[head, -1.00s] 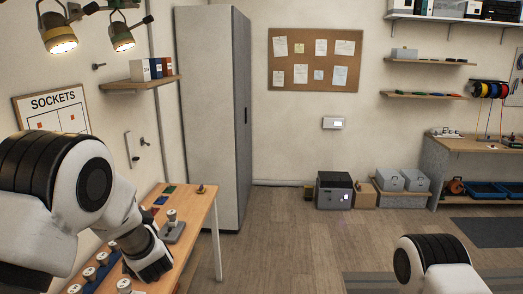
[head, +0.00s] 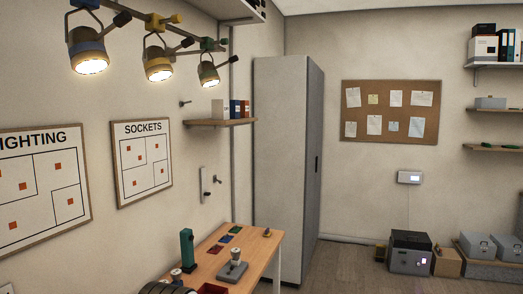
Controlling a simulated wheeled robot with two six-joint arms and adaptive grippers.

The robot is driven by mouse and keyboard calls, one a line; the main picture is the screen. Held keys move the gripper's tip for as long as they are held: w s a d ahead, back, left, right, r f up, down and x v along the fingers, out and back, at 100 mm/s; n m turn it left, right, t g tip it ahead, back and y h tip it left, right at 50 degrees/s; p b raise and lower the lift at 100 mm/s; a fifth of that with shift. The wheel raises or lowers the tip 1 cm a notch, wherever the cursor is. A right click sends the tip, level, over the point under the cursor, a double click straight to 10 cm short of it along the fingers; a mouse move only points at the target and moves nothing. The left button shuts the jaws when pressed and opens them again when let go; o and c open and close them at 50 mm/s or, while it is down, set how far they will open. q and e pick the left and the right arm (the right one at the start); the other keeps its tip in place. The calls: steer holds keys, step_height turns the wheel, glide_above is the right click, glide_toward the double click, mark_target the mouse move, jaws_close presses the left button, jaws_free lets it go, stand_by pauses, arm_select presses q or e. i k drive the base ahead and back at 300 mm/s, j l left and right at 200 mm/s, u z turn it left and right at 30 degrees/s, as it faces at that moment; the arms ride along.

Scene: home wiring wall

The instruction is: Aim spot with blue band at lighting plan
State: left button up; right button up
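The spot with the blue band (head: 88,48) is the leftmost of three lit spots on a ceiling-side bar at the upper left of the head view. Its lit face points down and outward into the room. A dark rod sticks out from its right side. The lighting plan (head: 42,190) is a framed white board with orange squares on the left wall, below the spots and cut off by the left edge. Neither gripper is in view. Only a dark ribbed part of my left arm shows at the bottom edge.
Spots with a yellow band (head: 158,62) and a green band (head: 208,70) hang beside it. A sockets plan (head: 141,160) hangs right of the lighting plan. A wooden bench (head: 262,258) holds a grey device (head: 232,271) and a green block (head: 187,250). A tall cabinet (head: 285,160) stands behind.

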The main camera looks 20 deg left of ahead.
mark_target(87, 53)
steer(key=k+l+u, duration=0.1)
steer(key=u, duration=1.25)
